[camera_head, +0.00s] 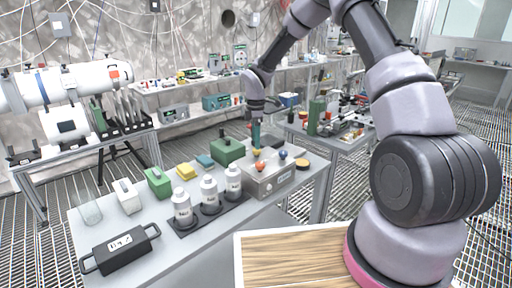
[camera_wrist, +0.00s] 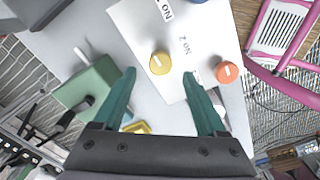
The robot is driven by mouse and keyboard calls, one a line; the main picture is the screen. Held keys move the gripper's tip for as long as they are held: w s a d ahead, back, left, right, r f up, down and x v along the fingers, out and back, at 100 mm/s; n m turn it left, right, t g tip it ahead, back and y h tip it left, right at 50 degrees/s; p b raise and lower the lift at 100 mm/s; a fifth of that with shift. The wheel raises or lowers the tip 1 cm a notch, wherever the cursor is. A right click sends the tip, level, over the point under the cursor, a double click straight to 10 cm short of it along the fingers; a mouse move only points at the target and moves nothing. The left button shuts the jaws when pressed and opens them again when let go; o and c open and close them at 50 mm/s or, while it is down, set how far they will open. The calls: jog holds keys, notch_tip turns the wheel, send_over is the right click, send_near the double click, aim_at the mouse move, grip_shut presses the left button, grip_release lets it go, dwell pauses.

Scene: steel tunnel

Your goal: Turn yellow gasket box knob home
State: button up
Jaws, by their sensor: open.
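The light grey gasket box (camera_head: 282,180) stands at the right end of the near table. Its pale top, printed "No 2", fills the upper middle of the wrist view (camera_wrist: 182,35). The round yellow knob (camera_wrist: 160,63) has a short pale mark and sits between an orange knob (camera_wrist: 227,72) and the box's edge by the green box. A blue knob (camera_wrist: 200,1) is cut off at the top. My gripper (camera_wrist: 159,75) is open, its teal fingers apart on either side of the yellow knob in the picture; contact cannot be told. In the head view, my gripper (camera_head: 256,136) is above the box.
A green box (camera_wrist: 92,90) stands close beside the gasket box; it also shows in the head view (camera_head: 228,151). White bottles (camera_head: 209,194) stand in a dark tray nearby. A black handled case (camera_head: 120,249) lies at the table's near left. A wooden surface (camera_head: 290,262) lies in front.

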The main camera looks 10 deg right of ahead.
aim_at(257, 153)
jog(key=shift+f, duration=1.75)
grip_shut()
jog(key=shift+m, duration=0.3)
